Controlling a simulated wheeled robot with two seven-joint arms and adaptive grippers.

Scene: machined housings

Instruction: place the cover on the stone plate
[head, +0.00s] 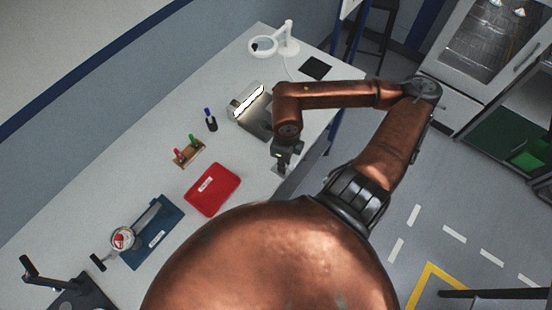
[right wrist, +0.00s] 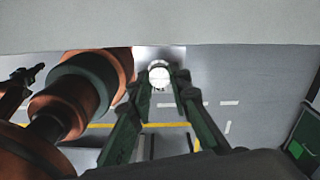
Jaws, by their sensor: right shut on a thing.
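My right gripper (head: 284,161) hangs beside the near edge of the bench, in front of the metal housing. In the right wrist view my right gripper (right wrist: 160,84) is shut on a shiny metal piece with a bright round face (right wrist: 159,75), which I take for the cover. In the head view the held piece is small and mostly hidden by the gripper. A dark plate (head: 84,294) with a black stand on it, cut off at the bottom left, looks like the stone plate.
Bare bench lies between the pouch and housing.

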